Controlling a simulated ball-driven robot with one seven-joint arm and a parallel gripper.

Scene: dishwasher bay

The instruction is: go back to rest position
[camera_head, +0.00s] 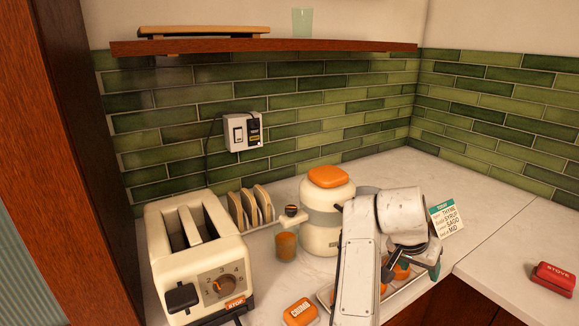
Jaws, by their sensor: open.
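My white arm reaches in from the bottom of the view over the counter, with its elbow high at the right of the middle. My gripper (411,274) hangs down over a tray (326,297) with orange round items (401,271) in it. Its dark fingers stand apart. The arm hides part of the tray, so I cannot tell whether the fingers touch anything there.
A toaster (197,258), a rack of bread slices (250,207), an amber glass (286,244) and a cream jar with orange lid (331,178) stand left of my arm. A card (447,218) and a red block (554,278) are right. The right counter is mostly clear.

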